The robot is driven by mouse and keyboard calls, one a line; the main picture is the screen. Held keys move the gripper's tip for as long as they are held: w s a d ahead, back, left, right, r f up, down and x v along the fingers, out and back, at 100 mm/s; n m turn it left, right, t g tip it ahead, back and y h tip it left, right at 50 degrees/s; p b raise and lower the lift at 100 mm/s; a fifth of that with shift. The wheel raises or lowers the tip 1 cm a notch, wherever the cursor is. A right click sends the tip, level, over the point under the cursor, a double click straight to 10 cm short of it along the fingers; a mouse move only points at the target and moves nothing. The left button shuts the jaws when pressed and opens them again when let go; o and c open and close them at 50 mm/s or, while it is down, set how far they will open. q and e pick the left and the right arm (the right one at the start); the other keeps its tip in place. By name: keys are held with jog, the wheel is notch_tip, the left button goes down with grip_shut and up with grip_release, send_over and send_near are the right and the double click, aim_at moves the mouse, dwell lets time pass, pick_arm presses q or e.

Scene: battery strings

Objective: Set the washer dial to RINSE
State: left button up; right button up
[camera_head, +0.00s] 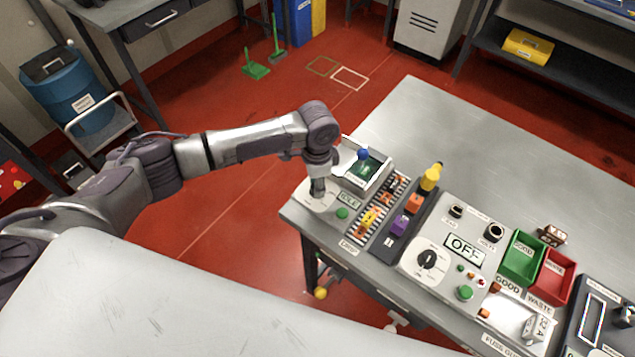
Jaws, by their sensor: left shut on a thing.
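The washer panel (328,208) is a pale plate at the left corner of the grey table. It has a round dial face, a green button (342,214) and a small greenish display (348,200) whose word is too small to read surely. My left gripper (318,190) points down over the dial face and is shut on the dial knob. The gripper hides the knob, so its pointer cannot be seen. My right gripper is not in view.
A tray with a blue knob (363,155) stands just behind the panel. A slotted rack (378,215) with coloured pieces lies to its right. Another panel with a black dial (427,259) reads OFF. Green (521,258) and red (555,275) bins stand further right. The table's back is clear.

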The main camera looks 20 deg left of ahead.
pick_arm(q)
jog(key=m, duration=0.3)
jog(key=shift+m, duration=0.3)
jog(key=shift+m+p, duration=0.3)
jog(key=shift+p, duration=0.1)
jog(key=o, duration=1)
jog(key=shift+c, duration=0.2)
jog(key=shift+r, duration=0.1)
notch_tip(320, 180, up, 3)
jog(key=p, duration=0.4)
jog(key=shift+r, duration=0.2)
jog(key=shift+f, duration=0.1)
